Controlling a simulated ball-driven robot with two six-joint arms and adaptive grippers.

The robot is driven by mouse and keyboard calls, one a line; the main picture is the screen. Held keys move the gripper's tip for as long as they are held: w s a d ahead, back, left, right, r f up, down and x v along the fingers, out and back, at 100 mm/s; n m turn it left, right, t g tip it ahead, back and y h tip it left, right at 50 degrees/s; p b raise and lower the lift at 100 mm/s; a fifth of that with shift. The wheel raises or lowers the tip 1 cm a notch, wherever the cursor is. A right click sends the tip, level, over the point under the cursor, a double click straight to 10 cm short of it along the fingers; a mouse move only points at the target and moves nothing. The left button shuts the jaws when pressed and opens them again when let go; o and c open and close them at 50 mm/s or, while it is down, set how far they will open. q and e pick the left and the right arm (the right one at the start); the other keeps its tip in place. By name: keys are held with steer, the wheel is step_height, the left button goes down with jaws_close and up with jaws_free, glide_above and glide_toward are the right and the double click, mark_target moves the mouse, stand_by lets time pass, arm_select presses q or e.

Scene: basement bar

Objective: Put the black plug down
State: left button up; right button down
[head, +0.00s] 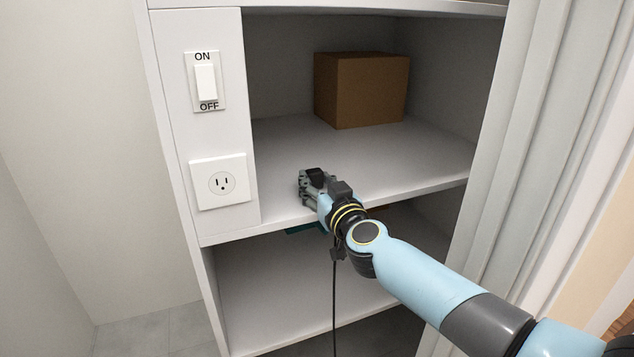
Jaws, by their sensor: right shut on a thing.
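My right gripper (308,184) is over the front part of the middle shelf, its arm coming in from the lower right. It is shut on the black plug (316,174), a small dark block seen at the fingers. The fingers and wrist hide part of the plug. I cannot tell whether the plug touches the shelf (292,148). A thin black cord (334,300) hangs down below my wrist, in front of the lower shelf. My left gripper is not in view.
A brown box (361,90) stands at the back of the middle shelf. A white outlet (220,182) and an ON/OFF switch (205,82) are on the left panel. The middle shelf is clear left of the box. A pale ribbed surface (530,120) stands at right.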

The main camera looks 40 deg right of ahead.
steer(key=shift+f, duration=0.2)
steer(key=c, duration=0.9)
jaws_free()
